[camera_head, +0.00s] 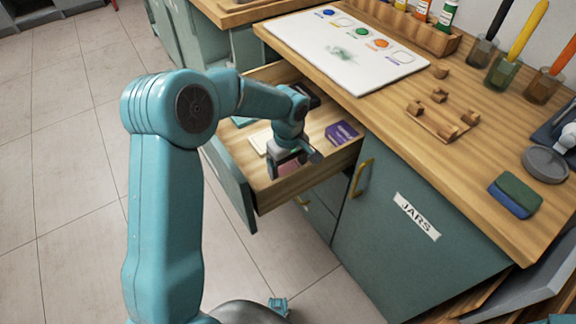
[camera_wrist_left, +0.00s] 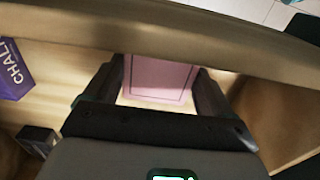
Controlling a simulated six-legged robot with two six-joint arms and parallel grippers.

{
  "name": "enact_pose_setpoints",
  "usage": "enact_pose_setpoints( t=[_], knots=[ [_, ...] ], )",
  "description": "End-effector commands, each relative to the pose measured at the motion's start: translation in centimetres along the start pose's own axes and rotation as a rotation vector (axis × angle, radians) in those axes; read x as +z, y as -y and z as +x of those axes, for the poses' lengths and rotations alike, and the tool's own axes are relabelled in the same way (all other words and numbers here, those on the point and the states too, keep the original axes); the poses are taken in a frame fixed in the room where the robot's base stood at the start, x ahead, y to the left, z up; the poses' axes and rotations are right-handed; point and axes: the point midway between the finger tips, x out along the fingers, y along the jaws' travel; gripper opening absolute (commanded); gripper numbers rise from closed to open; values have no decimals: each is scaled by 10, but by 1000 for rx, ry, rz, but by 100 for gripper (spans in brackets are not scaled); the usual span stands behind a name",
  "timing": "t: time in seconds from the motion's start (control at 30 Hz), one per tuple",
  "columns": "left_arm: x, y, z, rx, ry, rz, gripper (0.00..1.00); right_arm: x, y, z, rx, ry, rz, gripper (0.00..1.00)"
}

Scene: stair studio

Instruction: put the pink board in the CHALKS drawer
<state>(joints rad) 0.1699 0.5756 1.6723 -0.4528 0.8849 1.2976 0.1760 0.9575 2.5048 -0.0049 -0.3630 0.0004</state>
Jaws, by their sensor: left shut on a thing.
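The pink board (camera_head: 296,171) shows as a small pink patch at my left gripper (camera_head: 290,160), inside the open wooden drawer (camera_head: 306,188). In the left wrist view, the pink board (camera_wrist_left: 158,82) has a dark border line and sits between the two dark fingers of my left gripper (camera_wrist_left: 160,75). The gripper is shut on it. A drawer wall (camera_wrist_left: 190,35) crosses beyond the board and hides part of it. I cannot tell whether the board touches the drawer floor. My right gripper is not in view.
A purple box (camera_head: 341,133), lettered CHAL in the left wrist view (camera_wrist_left: 14,72), lies in the drawer beside the gripper. A pale flat item (camera_head: 261,140) lies there too. The counter (camera_head: 400,120) overhangs to the right. A JARS door (camera_head: 416,215) stands shut.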

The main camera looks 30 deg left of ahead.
Motion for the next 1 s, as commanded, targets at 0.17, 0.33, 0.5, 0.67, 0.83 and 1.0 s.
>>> enact_pose_setpoints(
  t=[0.17,0.33,0.5,0.67,0.83,1.0],
  knots=[
    [0,0,2,0,0,0,100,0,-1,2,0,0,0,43],
    [0,0,0,0,0,0,100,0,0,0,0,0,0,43],
    [0,-1,-21,3,-3,1,100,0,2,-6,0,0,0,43],
    [0,-1,-60,4,-2,0,100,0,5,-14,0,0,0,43],
    [0,-1,-96,3,-2,2,100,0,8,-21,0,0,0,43],
    [0,0,-117,1,0,1,100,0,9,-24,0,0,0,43]
  ],
)
